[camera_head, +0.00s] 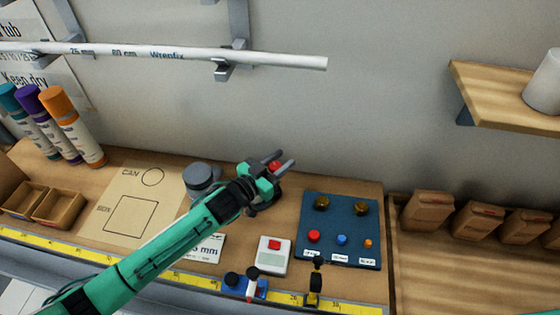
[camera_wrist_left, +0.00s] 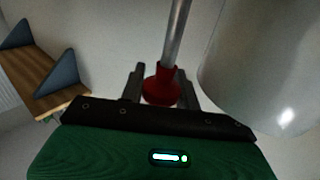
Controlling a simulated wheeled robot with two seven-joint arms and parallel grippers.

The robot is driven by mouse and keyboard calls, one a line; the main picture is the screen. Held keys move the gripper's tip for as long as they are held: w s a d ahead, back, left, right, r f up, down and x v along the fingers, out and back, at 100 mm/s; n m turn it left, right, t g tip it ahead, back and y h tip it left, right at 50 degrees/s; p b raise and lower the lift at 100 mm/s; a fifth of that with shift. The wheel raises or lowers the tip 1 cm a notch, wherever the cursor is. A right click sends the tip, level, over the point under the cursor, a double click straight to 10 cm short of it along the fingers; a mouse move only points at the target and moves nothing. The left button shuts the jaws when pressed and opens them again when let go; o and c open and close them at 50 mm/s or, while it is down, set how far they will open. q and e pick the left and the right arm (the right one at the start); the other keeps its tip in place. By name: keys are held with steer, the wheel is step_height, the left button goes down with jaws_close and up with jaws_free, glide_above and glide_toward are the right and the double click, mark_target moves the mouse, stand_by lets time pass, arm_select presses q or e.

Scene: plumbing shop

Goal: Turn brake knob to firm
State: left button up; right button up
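The brake knob (camera_head: 275,166) is a small red knob over the workbench, between my left gripper's fingers. In the left wrist view the red knob (camera_wrist_left: 162,88) has a wide rim and a metal rod running up from it. My left gripper (camera_head: 278,161) reaches in from the left. Both its fingers (camera_wrist_left: 160,82) lie close against the knob's sides, with no clear gap, and seem shut on it. The knob's setting marks cannot be read, and its mount is mostly hidden by the gripper. My right gripper is not in view.
A grey canister (camera_head: 200,178) stands just left of the gripper. A blue panel (camera_head: 340,255) with several knobs lies to the right, a white box with a red button (camera_head: 273,256) in front. A white pipe (camera_head: 170,52) hangs above, and a wooden shelf (camera_head: 500,95) at upper right.

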arm_select(q)
steer(key=shift+d, duration=0.1)
steer(key=shift+w+a+r+n+t+y+b, duration=0.15)
steer(key=shift+n+t+y+b, duration=0.3)
steer(key=shift+n+t+y, duration=0.8)
steer(key=shift+w+a+n+t+y+b, duration=0.15)
steer(key=shift+n+t+y+b, duration=0.3)
steer(key=shift+n+t+y, duration=0.75)
steer(key=shift+s+g+y, duration=0.1)
steer(key=shift+g+y, duration=0.35)
steer(key=shift+y, duration=0.2)
steer(key=shift+a, duration=0.1)
steer(key=o, duration=1)
steer(key=shift+c, duration=0.2)
steer(key=shift+s+f, duration=0.1)
steer(key=shift+f, duration=0.1)
